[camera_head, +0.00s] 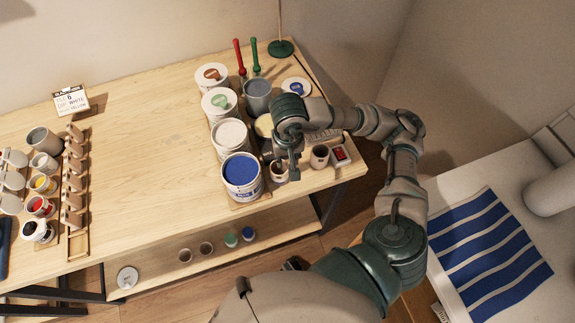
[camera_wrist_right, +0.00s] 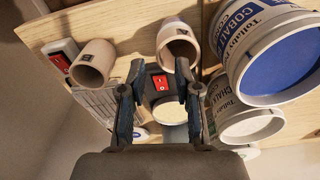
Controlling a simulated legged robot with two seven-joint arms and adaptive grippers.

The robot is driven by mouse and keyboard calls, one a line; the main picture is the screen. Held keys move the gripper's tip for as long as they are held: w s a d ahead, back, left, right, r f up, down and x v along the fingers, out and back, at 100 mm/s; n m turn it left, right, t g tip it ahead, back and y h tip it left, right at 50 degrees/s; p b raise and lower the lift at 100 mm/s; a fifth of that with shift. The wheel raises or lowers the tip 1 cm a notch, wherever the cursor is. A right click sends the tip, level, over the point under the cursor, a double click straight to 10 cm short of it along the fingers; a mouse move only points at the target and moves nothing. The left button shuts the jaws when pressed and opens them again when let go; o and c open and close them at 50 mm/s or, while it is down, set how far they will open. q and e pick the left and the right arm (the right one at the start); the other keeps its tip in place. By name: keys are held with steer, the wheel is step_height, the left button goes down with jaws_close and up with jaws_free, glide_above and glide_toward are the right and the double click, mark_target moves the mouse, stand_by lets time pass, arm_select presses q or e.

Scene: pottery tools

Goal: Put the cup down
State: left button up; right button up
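A small light cup (camera_head: 279,172) stands near the front right edge of the wooden table, right beside the blue paint can. A second similar cup (camera_head: 319,157) stands to its right. In the right wrist view the first cup (camera_wrist_right: 176,38) is just beyond the fingertips, with something brown inside, and the second cup (camera_wrist_right: 94,62) is to the left. My right gripper (camera_head: 286,172) is low over the first cup; in its wrist view (camera_wrist_right: 160,78) the fingers are apart with nothing gripped between them. One fingertip overlaps the cup's rim in that picture; contact cannot be told. My left gripper is out of view.
A blue paint can (camera_head: 242,178), white can (camera_head: 230,138) and other pots crowd close to the gripper. A red-switched box (camera_head: 340,154) lies at the right edge. Several cups and a wooden rack (camera_head: 75,190) stand left. The table's middle is clear.

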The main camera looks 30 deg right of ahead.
steer(key=shift+r, duration=0.85)
steer(key=shift+s+r, duration=0.1)
steer(key=shift+r, duration=0.5)
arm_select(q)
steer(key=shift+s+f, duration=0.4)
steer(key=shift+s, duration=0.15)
